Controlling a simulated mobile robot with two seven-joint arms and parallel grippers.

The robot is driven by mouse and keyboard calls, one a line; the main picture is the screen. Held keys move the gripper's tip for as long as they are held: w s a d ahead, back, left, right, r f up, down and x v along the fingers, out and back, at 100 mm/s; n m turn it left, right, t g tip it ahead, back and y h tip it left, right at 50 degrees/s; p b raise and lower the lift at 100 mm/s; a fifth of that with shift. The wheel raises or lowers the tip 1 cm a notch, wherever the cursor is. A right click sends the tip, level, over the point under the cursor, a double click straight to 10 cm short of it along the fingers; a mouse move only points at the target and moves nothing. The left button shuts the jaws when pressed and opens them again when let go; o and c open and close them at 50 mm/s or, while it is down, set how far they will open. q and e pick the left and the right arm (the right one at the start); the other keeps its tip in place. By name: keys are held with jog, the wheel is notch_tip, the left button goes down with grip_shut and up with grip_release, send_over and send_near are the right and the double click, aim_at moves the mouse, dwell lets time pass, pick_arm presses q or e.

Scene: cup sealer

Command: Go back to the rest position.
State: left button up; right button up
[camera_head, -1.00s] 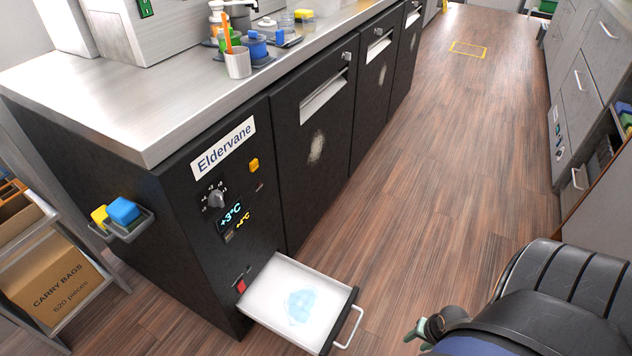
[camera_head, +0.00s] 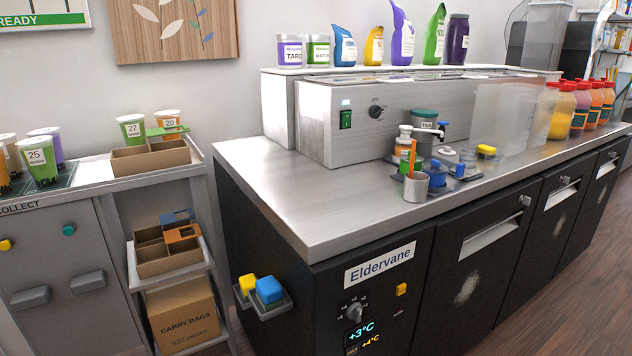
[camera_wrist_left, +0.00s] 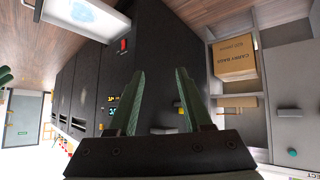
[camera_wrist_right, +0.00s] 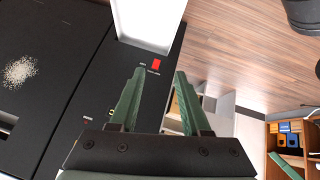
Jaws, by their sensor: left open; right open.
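My left gripper (camera_wrist_left: 160,105) shows in the left wrist view with its two green fingers apart and nothing between them. My right gripper (camera_wrist_right: 158,103) shows in the right wrist view, also open and empty. Neither gripper is in the head view now. Both wrist views show the black counter front near the grippers; I see no contact with it. A white drawer (camera_wrist_right: 146,20) stands out from the counter front in the right wrist view, and it also shows in the left wrist view (camera_wrist_left: 100,14).
The black Eldervane counter (camera_head: 465,285) fills the head view's right side. A sponge holder (camera_head: 268,310) juts from its end. A shelf cart with a carry bags box (camera_head: 183,315) stands to its left. Wooden floor (camera_wrist_right: 235,45) is clear beside the drawer.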

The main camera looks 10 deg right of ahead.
jog(key=w+a+r+m+t+y, duration=0.1)
jog(key=a+r+m+y, duration=0.2)
jog(key=a, duration=1)
pick_arm(q)
jog(key=s+a+r+p, duration=0.1)
jog(key=a+r+p, duration=0.2)
jog(key=r+p, duration=0.8)
jog(key=p, duration=0.4)
jog(key=shift+s+r+n+y, duration=0.25)
jog(key=shift+s+n+y, duration=0.05)
jog(key=shift+y, duration=0.1)
pick_arm(e)
notch_tip(320, 180, up, 12)
jog(key=s+d+m+h, duration=0.1)
jog(key=d+h, duration=0.1)
jog(key=shift+s+d+t, duration=0.2)
jog(key=shift+d+t, duration=0.15)
jog(key=shift+t, duration=0.05)
jog(key=shift+d, duration=0.1)
